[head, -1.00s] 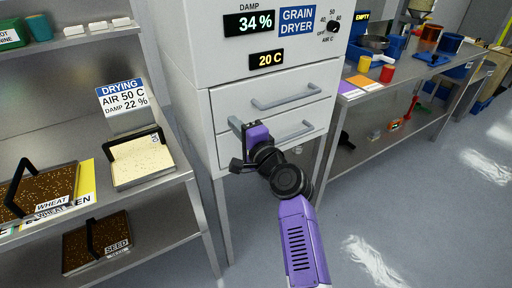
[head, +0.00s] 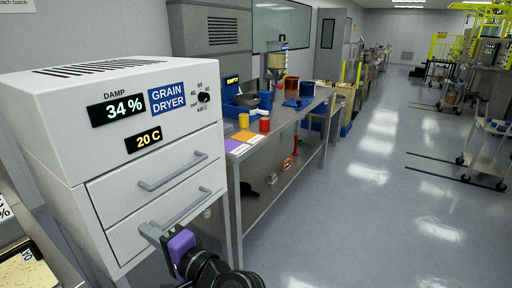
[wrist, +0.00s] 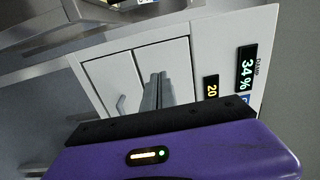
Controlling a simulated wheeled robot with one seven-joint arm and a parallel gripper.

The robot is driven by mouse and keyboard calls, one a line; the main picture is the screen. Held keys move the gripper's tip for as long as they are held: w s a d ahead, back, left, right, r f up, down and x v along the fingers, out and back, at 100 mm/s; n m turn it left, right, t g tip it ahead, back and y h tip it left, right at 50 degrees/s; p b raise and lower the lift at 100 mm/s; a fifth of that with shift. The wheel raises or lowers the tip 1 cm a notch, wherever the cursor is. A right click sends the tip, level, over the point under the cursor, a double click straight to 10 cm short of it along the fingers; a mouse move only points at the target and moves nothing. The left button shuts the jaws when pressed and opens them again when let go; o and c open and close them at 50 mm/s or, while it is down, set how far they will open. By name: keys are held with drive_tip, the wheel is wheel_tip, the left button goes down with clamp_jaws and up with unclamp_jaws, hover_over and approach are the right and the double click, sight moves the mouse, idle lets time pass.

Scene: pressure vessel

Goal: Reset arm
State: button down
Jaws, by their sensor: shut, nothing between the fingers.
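My gripper (head: 148,231) is purple with grey fingers, which are shut with nothing between them. It is in front of the lower drawer of the grain dryer (head: 110,150), near the left end of that drawer's handle (head: 190,210). I cannot tell whether it touches the dryer. In the wrist view the shut fingers (wrist: 157,90) stand in front of the dryer's drawer fronts and hide part of them. One drawer handle (wrist: 121,104) shows beside them. Both drawers look closed. The dryer's displays read 34 % and 20 C.
To the right, a metal bench (head: 290,120) carries yellow and red cups, a blue bin and coloured cards. A shelf with a grain tray (head: 25,270) is cut off at the lower left. The floor (head: 370,200) on the right is open.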

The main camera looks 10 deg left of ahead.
drive_tip(key=w+d+r+n+t+h, duration=0.2)
drive_tip(key=w+d+t, duration=0.1)
drive_tip(key=d+t, duration=0.4)
drive_tip(key=s+d+f+t+h, duration=0.2)
drive_tip(key=s+d+f+h, duration=0.15)
drive_tip(key=d, duration=0.75)
drive_tip(key=s+d+f+t+h, duration=0.25)
drive_tip(key=s+d+f, duration=0.2)
drive_tip(key=d, duration=0.65)
drive_tip(key=s+d+f+n+g+h, duration=0.1)
drive_tip(key=s+d+h, duration=0.3)
drive_tip(key=s+d, duration=0.7)
drive_tip(key=s+d+f+n+g+h, duration=0.1)
drive_tip(key=s+d+h, duration=0.4)
drive_tip(key=s+d, duration=0.7)
drive_tip(key=s+f+g, duration=0.1)
drive_tip(key=s, duration=0.6)
drive_tip(key=shift+f+p, duration=0.3)
drive_tip(key=shift+p, duration=0.05)
drive_tip(key=shift+d, duration=0.1)
